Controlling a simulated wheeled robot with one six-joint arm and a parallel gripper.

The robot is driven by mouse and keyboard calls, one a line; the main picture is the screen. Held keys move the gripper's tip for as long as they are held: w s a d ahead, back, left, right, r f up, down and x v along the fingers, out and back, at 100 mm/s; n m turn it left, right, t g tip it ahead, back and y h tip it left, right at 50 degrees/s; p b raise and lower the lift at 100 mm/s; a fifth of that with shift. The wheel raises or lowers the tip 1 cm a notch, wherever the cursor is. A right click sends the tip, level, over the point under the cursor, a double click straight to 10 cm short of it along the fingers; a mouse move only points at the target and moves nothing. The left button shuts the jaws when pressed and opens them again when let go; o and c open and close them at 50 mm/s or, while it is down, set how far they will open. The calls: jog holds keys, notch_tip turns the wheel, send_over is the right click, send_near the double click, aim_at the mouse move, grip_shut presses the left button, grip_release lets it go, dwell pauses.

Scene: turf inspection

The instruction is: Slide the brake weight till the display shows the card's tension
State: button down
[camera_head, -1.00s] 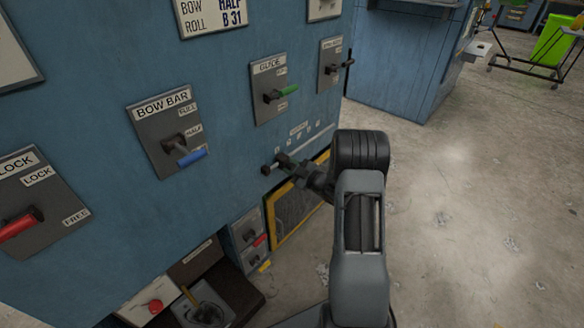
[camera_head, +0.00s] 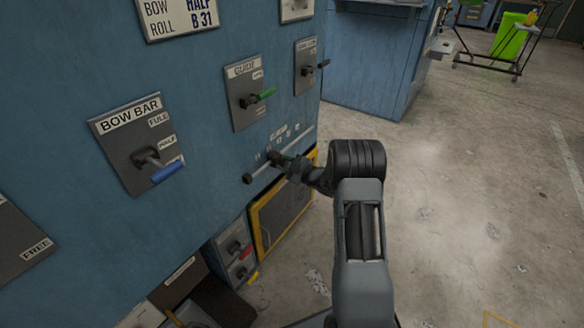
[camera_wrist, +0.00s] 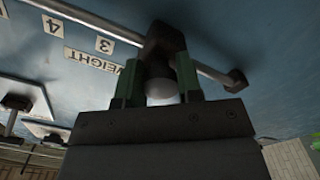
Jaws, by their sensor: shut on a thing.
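The brake weight (camera_head: 273,157) is a small dark block on a slanting rail (camera_head: 249,178) low on the blue machine's side, near the rail's left end. In the wrist view the dark weight (camera_wrist: 163,42) sits between the green fingers of my gripper (camera_wrist: 158,85). My gripper (camera_head: 287,163) is shut on it. Upside-down labels "3", "4" and "WEIGHT" (camera_wrist: 93,60) show beside the rail. A card (camera_head: 180,14) at the top reads "BOW HALF" and "ROLL B 31"; its upper part is cut off. No tension reading can be made out.
The BOW BAR (camera_head: 138,140) and GUIDE (camera_head: 246,92) lever plates are on the panel above and left of the rail. A yellow-framed mesh panel (camera_head: 284,208) lies below it. Open concrete floor (camera_head: 455,220) is at right, with a green bin (camera_head: 508,36) far back.

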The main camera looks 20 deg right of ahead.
jog(key=c, duration=0.8)
grip_release()
jog(key=p+v, duration=0.3)
jog(key=v, duration=1)
jog(key=shift+s+d, duration=0.25)
jog(key=shift+s, duration=0.05)
